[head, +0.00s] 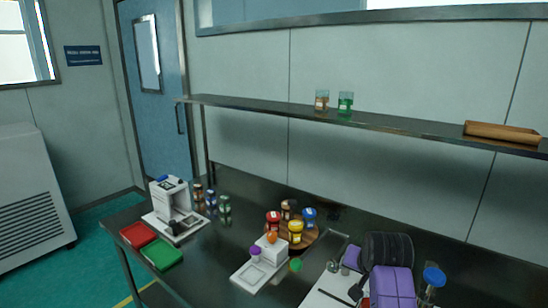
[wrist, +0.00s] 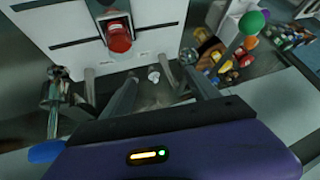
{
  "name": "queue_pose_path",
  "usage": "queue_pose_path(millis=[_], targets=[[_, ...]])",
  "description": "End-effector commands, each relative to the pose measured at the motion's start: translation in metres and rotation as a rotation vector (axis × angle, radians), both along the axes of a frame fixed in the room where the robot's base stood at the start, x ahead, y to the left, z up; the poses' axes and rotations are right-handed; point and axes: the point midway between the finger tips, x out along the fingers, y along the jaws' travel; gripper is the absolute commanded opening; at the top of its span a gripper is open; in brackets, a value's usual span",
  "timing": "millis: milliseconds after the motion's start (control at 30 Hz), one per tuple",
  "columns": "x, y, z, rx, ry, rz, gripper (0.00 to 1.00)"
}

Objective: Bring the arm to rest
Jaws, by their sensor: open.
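My gripper (wrist: 161,78) shows in the wrist view with its two grey fingers spread apart and nothing between them. Its purple body with a small lit indicator fills the bottom of that view. The fingers point toward a white machine with a round red part (wrist: 120,38), and I cannot tell the gap to it. In the head view, purple and black parts of my arm (head: 392,285) stand over the table at the lower right; the fingertips are not seen there.
The dark table (head: 215,265) carries a white device (head: 171,205), a red box (head: 138,235), a green box (head: 162,254) and a round wooden tray with colored-lid jars (head: 295,226). A shelf (head: 400,127) holds two small jars and a wooden tray. A blue-topped item (head: 433,277) stands right of my arm.

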Motion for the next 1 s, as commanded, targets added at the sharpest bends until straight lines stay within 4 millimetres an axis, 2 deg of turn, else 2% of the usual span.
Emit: queue_pose_path(millis=[167, 367, 667, 1000], targets=[[-0.012, -0.018, -0.01, -0.122, -0.233, 0.059, 0.7], [-0.054, -0.025, -0.017, -0.247, -0.45, 0.134, 0.7], [-0.155, -0.017, -0.019, -0.369, -0.679, 0.235, 0.7], [-0.29, 0.004, -0.001, -0.418, -0.842, 0.312, 0.7]])
